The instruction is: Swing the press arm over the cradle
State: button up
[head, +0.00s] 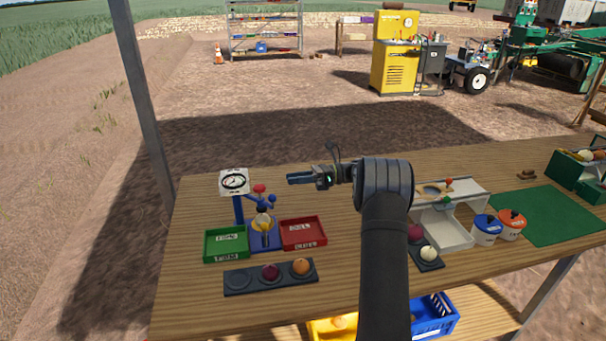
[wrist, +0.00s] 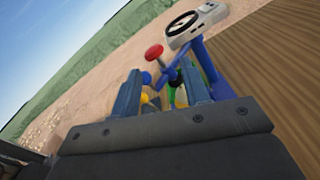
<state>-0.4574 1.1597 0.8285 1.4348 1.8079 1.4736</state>
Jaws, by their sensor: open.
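The blue press (head: 238,207) stands near the left end of the wooden table, with a white dial gauge (head: 234,182) on top. The press arm carries a red knob (head: 260,188) and blue knobs (head: 272,199). A yellowish onion (head: 263,221) sits in the cradle on the blue base (head: 266,240). My gripper (head: 290,179) is open and empty, to the right of the red knob and a little above the table. In the wrist view, the red knob (wrist: 154,52) and the gauge (wrist: 196,22) show beyond my fingers (wrist: 163,90). The lower press is partly hidden there.
A green tray (head: 226,244) and a red tray (head: 303,233) flank the press. A dark rack (head: 271,277) with a purple and an orange onion lies in front.

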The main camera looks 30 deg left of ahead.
jog(key=shift+w+d, duration=0.1)
jog(key=shift+w, duration=1.6)
